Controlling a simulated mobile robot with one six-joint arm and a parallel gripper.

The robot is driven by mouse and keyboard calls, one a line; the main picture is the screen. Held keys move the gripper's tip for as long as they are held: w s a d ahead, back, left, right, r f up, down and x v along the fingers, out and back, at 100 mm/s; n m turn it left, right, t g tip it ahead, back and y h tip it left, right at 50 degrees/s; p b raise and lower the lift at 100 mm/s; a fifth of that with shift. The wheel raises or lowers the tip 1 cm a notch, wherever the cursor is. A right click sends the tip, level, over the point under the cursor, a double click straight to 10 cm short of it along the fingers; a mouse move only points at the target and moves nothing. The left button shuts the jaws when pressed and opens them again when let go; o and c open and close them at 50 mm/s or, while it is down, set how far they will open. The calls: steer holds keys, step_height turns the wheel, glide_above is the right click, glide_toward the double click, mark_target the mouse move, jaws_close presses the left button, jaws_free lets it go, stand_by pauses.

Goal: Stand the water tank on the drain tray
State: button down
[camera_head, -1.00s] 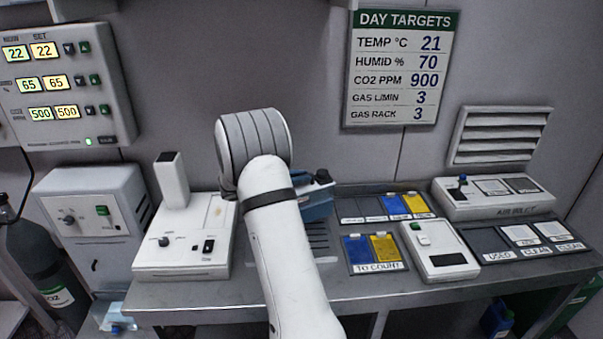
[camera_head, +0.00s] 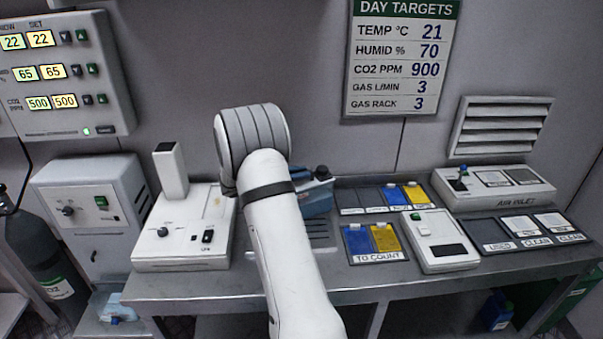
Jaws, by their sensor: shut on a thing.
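A blue tank with a black cap (camera_head: 317,192) shows at the middle of the bench, partly hidden behind my arm. I take it to be the water tank. It is over or at the back of a grey slotted tray (camera_head: 321,232), which looks like the drain tray. The tray's left part is hidden by my arm. I cannot tell whether the tank touches the tray. My gripper is hidden behind my own arm, so its jaws and their contact with the tank do not show.
A white instrument (camera_head: 185,250) stands left of my arm. Card trays (camera_head: 378,257), a white device with a dark display (camera_head: 436,240) and an air inlet box (camera_head: 492,188) fill the bench to the right. The bench's front edge (camera_head: 400,290) is clear.

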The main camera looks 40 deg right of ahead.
steer(key=shift+f, duration=0.2)
steer(key=c, duration=1.4)
jaws_free()
steer(key=shift+s+f, duration=0.1)
steer(key=shift+f, duration=0.05)
steer(key=s+b+v, duration=0.1)
steer(key=b+v, duration=0.1)
steer(key=v, duration=0.6)
steer(key=s+a+r+m+t+y, duration=0.1)
steer(key=s+a+m+y, duration=0.5)
steer(key=s+a, duration=0.6)
steer(key=s+a+r+m+t+y, duration=0.2)
steer(key=s+a+m+y, duration=0.5)
steer(key=s+a, duration=0.6)
steer(key=s+t+y, duration=0.1)
steer(key=s+y, duration=0.1)
steer(key=shift+s+r+y, duration=0.25)
steer(key=shift+s+y, duration=0.05)
steer(key=shift+s, duration=0.1)
